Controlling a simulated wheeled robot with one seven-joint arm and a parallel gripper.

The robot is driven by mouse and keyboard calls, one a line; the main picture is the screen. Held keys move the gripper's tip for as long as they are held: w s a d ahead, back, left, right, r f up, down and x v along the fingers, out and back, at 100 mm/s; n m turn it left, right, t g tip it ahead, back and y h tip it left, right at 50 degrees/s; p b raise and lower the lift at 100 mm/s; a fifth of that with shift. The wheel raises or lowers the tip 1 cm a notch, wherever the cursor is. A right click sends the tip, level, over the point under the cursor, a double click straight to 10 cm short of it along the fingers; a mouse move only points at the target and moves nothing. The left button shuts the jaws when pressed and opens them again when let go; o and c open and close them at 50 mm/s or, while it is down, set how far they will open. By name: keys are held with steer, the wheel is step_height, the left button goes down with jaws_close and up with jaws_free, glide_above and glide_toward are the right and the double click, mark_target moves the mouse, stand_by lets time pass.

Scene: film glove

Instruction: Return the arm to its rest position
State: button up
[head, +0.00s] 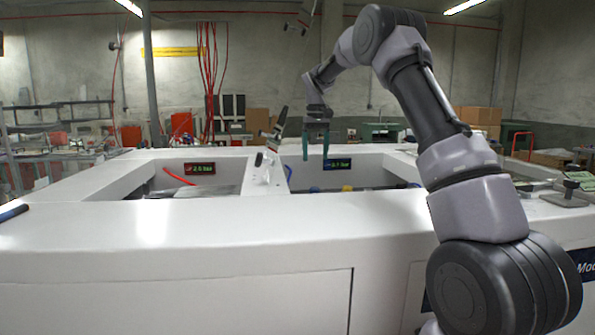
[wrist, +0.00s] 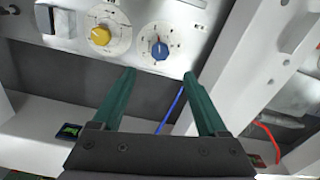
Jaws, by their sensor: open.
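My arm (head: 425,95) rises from the lower right of the head view, bends at the top and reaches forward over the white machine. My gripper (head: 316,158) hangs from its end, fingers pointing down, above the right-hand recess of the machine. In the wrist view my gripper (wrist: 158,78) shows two green fingers spread apart with nothing between them. Beyond the fingertips are a yellow knob (wrist: 100,36) and a blue knob (wrist: 160,50) on round white dials. The fingers appear apart from both knobs.
The white machine (head: 180,235) has walls around two recesses. A lever (head: 275,130) stands on the divider left of my gripper. A blue cable (wrist: 172,108) and a red cable (wrist: 268,138) run nearby. A clamp-like device (head: 568,192) sits on the right. Open air lies above the machine.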

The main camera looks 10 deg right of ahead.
steer(key=s+d+r+m+t+y, duration=0.1)
steer(key=s+d+r+t, duration=0.1)
steer(key=s+r, duration=0.65)
steer(key=s+d+r+m+t, duration=0.15)
steer(key=s+r, duration=0.35)
steer(key=s, duration=0.6)
steer(key=s+d+f+m+t, duration=0.1)
steer(key=s+f+m, duration=0.1)
steer(key=s, duration=0.9)
steer(key=s+d+f+m+t+y, duration=0.1)
steer(key=s+m+t, duration=0.1)
steer(key=s, duration=0.9)
steer(key=shift+d+f, duration=0.25)
steer(key=shift+f, duration=0.1)
steer(key=shift+t, duration=0.25)
stand_by(2.8)
